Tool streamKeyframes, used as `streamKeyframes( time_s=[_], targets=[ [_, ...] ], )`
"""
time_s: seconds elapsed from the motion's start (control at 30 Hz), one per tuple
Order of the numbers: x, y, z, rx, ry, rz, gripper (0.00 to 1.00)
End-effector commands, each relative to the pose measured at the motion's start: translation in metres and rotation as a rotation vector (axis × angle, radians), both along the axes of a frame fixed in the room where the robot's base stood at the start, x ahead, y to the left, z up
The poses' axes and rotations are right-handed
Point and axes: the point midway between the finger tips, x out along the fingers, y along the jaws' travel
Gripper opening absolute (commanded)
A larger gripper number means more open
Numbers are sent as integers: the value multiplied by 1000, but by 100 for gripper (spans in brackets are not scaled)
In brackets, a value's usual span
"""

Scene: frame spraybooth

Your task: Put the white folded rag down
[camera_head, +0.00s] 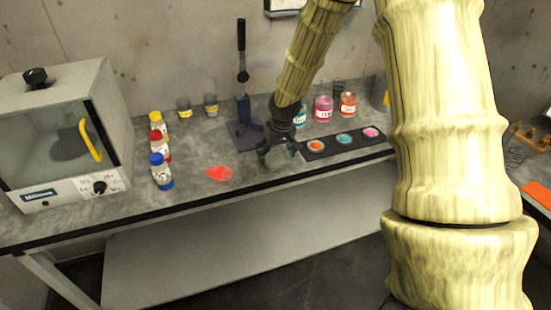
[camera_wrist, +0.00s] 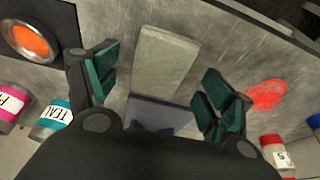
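The folded rag (camera_wrist: 165,62), a pale grey-white rectangular pad, shows in the wrist view between and beyond my fingertips. It appears to lie flat on the grey bench top (camera_wrist: 225,60). My gripper (camera_wrist: 160,88) is open, with a clear gap between each finger and the rag. In the head view my gripper (camera_head: 280,156) is low over the bench near its front edge, and I cannot make out the rag clearly there. A red spill (camera_head: 218,173) lies on the bench left of my gripper; it also shows in the wrist view (camera_wrist: 266,95).
A black strip with several paint cups (camera_head: 344,139) lies right of my gripper, with labelled jars (camera_head: 323,108) behind. A dark press stand (camera_head: 243,130) is close on the left. Coloured-cap bottles (camera_head: 161,171) and a white oven (camera_head: 70,130) stand farther left.

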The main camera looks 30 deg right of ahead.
Motion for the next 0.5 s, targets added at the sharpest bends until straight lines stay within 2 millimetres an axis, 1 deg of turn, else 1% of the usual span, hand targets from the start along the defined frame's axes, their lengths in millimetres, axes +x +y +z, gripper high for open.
streamKeyframes(
  time_s=[0.27, 0.5],
  targets=[
    [-13, 1, 26, 0, -3, 0, 81],
    [-21, 3, 56, 0, -3, 0, 81]
  ],
)
